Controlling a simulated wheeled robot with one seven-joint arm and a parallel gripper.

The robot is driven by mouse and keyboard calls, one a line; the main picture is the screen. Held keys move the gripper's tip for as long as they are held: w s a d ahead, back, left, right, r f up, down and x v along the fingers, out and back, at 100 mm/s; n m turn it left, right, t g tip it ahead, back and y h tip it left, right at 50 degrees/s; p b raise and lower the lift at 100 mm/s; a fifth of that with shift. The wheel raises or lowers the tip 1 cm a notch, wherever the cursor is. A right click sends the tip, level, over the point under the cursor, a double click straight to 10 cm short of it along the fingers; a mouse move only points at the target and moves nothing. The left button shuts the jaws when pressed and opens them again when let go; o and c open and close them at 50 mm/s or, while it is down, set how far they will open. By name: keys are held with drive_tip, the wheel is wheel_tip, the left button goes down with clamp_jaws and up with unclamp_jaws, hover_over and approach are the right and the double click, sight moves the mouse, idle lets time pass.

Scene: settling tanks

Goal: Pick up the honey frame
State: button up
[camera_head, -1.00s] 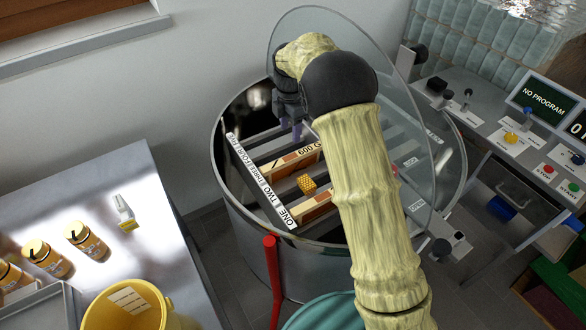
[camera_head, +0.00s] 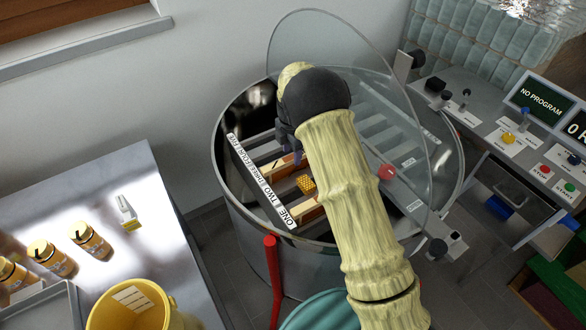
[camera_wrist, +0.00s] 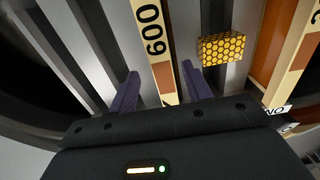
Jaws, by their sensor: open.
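A wooden honey frame marked 600 stands in a slot of the round steel tank; its top bar shows in the wrist view (camera_wrist: 155,45) and, partly behind my arm, in the head view (camera_head: 275,170). My gripper (camera_wrist: 160,82) is open, with one purple finger on each side of that top bar; I cannot tell whether they touch it. In the head view my gripper is mostly hidden behind my arm. A second wooden frame (camera_head: 304,208) stands nearer the front of the tank; its bar is at the right of the wrist view (camera_wrist: 290,65).
A yellow honeycomb block (camera_head: 306,184) sits between the two frames. A labelled strip (camera_head: 262,183) crosses the tank's left side. The clear lid (camera_head: 385,85) stands raised beside my arm. A table with jars (camera_head: 88,239) and a yellow bucket (camera_head: 165,318) is at left.

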sight(293, 170)
drive_tip(key=shift+d+f+p, duration=0.15)
drive_tip(key=shift+f+p, duration=0.1)
drive_tip(key=shift+f, duration=0.75)
drive_tip(key=shift+d+f+p, duration=0.1)
drive_tip(key=shift+f+p, duration=0.1)
drive_tip(key=shift+f, duration=0.75)
drive_tip(key=shift+c, duration=0.2)
drive_tip(key=shift+r, duration=0.1)
clamp_jaws()
